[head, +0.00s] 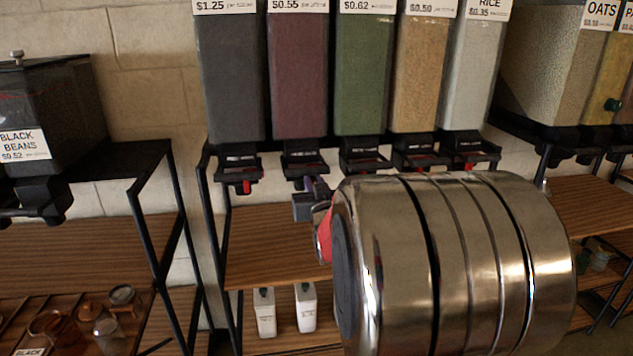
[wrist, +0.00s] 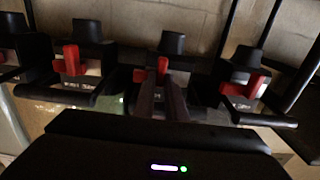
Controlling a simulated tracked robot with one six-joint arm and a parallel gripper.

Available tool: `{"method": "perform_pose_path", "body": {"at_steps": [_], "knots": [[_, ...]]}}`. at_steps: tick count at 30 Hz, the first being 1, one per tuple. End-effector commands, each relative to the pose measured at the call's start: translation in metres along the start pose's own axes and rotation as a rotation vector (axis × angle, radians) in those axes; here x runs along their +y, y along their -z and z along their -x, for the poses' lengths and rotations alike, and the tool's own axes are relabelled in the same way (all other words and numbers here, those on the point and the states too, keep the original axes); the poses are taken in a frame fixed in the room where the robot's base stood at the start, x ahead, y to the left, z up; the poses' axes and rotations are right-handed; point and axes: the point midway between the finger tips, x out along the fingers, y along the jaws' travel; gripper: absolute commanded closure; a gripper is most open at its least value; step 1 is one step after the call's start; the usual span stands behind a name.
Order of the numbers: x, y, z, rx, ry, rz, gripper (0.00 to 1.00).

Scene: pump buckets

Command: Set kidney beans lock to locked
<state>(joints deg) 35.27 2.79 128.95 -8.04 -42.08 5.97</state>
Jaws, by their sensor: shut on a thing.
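The dispenser with dark red contents (head: 298,75) hangs second from the left in the middle rack. Its name is cut off, so I cannot read whether it says kidney beans. My gripper (head: 312,190) is at the spout (head: 304,165) under this dispenser. In the wrist view, my gripper (wrist: 165,98) has its fingers closed on a red lock tab (wrist: 162,66) on the front of a black spout. The fingers hide the lower part of the tab and any label there. I cannot tell whether the lock is set.
Other spouts with red tabs sit close on both sides, including one to the left (wrist: 72,62) and one to the right (wrist: 250,84) in the wrist view. A wooden shelf (head: 265,250) lies below, with two white containers (head: 265,312) under it. My arm hides the right part.

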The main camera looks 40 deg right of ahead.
Motion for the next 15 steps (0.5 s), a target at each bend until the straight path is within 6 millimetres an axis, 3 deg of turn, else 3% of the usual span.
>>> {"method": "perform_pose_path", "body": {"at_steps": [8, 9, 15], "knots": [[0.0045, -0.0007, -0.0007, -0.002, -0.008, -0.002, 1.00], [0.0047, -0.0007, -0.0007, -0.002, -0.009, -0.002, 0.86], [0.0032, -0.0006, -0.0008, -0.002, -0.006, -0.002, 0.72]]}}
